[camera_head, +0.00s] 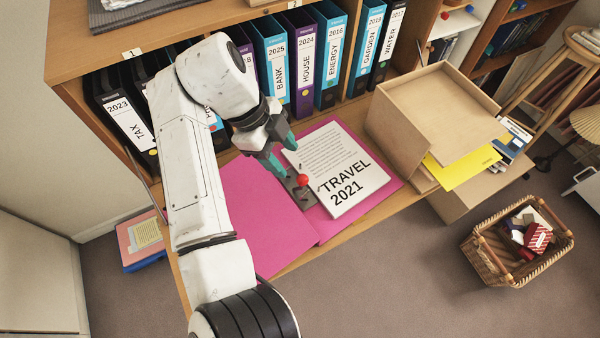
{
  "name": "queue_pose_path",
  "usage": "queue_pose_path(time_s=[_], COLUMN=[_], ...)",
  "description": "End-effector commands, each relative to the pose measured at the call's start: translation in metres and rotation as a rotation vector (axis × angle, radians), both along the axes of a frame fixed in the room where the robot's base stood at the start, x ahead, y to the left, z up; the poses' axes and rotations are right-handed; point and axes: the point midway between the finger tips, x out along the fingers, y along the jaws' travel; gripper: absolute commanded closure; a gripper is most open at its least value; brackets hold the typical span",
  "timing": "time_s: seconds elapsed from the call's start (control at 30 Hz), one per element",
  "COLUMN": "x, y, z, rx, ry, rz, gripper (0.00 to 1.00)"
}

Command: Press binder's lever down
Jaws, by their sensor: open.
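A pink binder (262,212) lies open on the wooden shelf surface. A stack of white paper marked "TRAVEL 2021" (338,168) lies on its right side. The binder's metal mechanism (300,192) is at the left edge of the stack, with a red ball (303,180) on its lever. How far the lever is raised is hard to tell. My gripper (288,160) has teal fingers and is open and empty. Its fingertips are just above and left of the red ball in the picture; I cannot tell whether they touch. My arm hides part of the binder's left side.
Upright binders (303,65) fill the shelf behind. A cardboard box (430,105) with a yellow sheet (462,168) stands to the right. A wicker basket (490,262) is on the floor at right. Boards of the shelf unit (210,22) overhang the upright binders.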

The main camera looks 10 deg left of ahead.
Motion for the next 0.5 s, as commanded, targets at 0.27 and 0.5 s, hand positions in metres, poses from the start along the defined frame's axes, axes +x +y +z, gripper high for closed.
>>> queue_pose_path(time_s=[0.27,0.5], x=[-0.001,-0.002], y=[-0.019,-0.034], z=[-0.040,-0.077], rx=[-0.003,-0.002], ry=[0.004,0.004], rz=[0.003,0.002], gripper=[0.46,0.46])
